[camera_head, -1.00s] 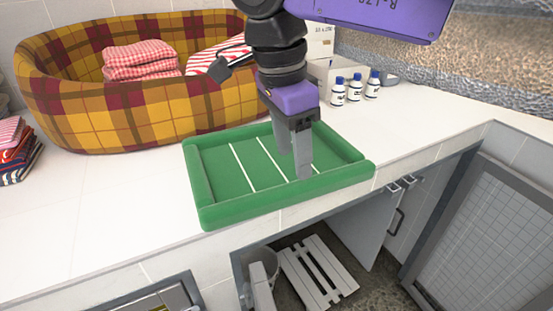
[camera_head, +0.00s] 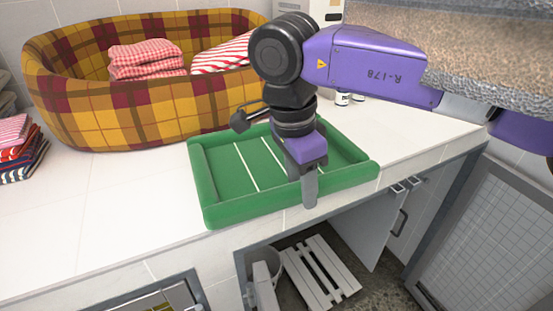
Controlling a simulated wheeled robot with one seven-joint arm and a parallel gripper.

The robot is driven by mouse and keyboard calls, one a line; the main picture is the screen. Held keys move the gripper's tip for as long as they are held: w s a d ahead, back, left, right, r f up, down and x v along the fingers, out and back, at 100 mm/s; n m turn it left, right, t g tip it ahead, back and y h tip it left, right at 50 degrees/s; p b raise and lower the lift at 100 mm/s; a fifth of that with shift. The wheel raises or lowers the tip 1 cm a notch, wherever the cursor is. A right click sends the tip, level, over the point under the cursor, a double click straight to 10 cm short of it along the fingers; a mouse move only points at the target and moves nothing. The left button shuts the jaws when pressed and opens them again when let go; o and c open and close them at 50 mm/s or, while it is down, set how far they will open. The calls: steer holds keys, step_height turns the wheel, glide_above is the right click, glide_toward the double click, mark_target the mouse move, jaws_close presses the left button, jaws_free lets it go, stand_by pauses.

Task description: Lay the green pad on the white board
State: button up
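The green pad (camera_head: 222,172) lies on the white countertop. It has a thick raised rim and thin white lines across its middle. My gripper (camera_head: 309,195) points down at the pad's front rim, right of its middle. One grey finger shows in front of the rim; the other is hidden behind it or my wrist, so I cannot tell whether the fingers grip the rim. The white board (camera_head: 318,272) is slatted and lies low on the dark floor, inside the open kennel below the counter. Nothing lies on it.
A plaid basket (camera_head: 75,105) with folded towels (camera_head: 145,62) stands behind the pad. More folded cloths (camera_head: 20,150) are at the far left. A grey kennel door (camera_head: 375,225) stands open right of the board. A pail (camera_head: 267,265) is left of it.

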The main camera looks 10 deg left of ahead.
jaws_close()
steer(key=shift+r, duration=0.1)
